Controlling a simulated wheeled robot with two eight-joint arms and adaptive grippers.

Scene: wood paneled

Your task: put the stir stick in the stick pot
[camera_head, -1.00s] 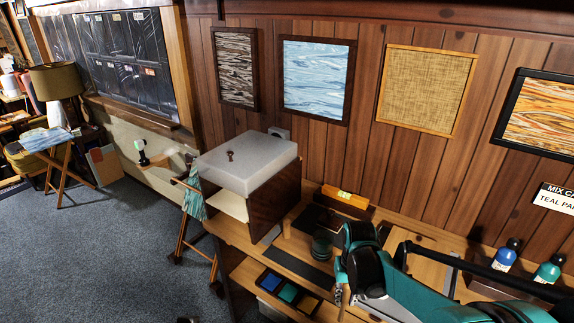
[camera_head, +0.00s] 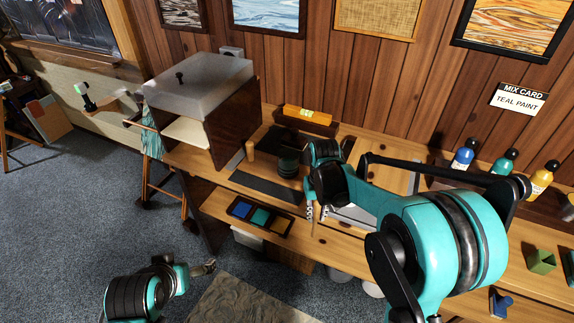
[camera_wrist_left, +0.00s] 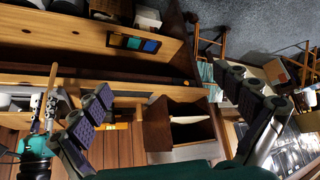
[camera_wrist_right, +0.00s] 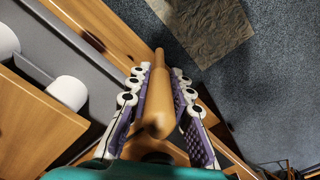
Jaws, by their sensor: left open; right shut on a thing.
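My right gripper (camera_head: 316,212) is shut on a tan wooden stick (camera_wrist_right: 158,95), which lies lengthwise between its fingers in the right wrist view; this appears to be the stir stick. In the head view the gripper points down near the bench's front edge, and the stick is hardly visible there.
A box-like cabinet (camera_head: 215,85) stands at the bench's left end. A tray with coloured squares (camera_head: 259,215) sits on the lower shelf. Paint bottles (camera_head: 463,155) stand at right.

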